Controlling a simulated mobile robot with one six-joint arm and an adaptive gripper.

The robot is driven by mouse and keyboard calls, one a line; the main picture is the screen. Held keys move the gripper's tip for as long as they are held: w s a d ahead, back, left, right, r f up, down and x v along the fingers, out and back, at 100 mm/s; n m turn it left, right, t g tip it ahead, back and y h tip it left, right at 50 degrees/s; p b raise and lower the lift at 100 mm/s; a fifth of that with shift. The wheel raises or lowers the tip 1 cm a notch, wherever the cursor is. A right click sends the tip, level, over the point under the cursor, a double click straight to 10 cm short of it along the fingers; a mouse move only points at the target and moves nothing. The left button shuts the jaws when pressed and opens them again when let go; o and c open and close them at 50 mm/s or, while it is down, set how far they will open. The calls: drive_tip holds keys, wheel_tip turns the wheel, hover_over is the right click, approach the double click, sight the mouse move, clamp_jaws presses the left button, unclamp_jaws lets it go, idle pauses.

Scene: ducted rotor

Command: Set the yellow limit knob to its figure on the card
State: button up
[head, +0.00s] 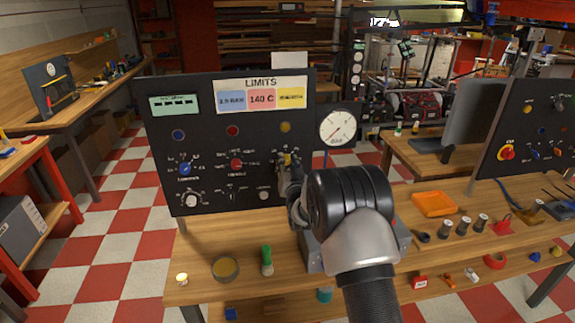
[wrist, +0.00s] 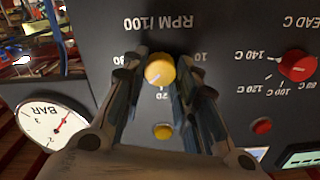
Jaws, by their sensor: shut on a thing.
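The yellow limit knob (wrist: 160,70) sits on the black panel under the upside-down label "RPM /100" in the wrist view. My gripper (wrist: 160,78) is shut on it, one finger on each side. Scale figures 10, 20 and 30 show around the knob, partly hidden by the fingers. Which figure the knob points to I cannot tell. In the head view my gripper (head: 292,172) is at the panel, mostly hidden by my arm. The LIMITS card (head: 262,94) is on the panel top; its yellow field (head: 291,96) is too small to read.
A red knob (wrist: 298,65) and a yellow lamp (wrist: 163,131) are near my fingers. The BAR gauge (head: 337,126) stands at the panel's right edge. A blue knob (head: 185,168) is on the panel's left. A green-capped bottle (head: 267,260) and a bowl (head: 225,268) stand on the bench in front.

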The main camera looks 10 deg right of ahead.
drive_tip(key=shift+f+n+b, duration=0.1)
drive_tip(key=shift+n+b, duration=3.7)
drive_tip(key=shift+n, duration=1)
drive_tip(key=o, duration=1.1)
drive_tip(key=shift+c, duration=0.2)
drive_tip(key=shift+s, duration=0.1)
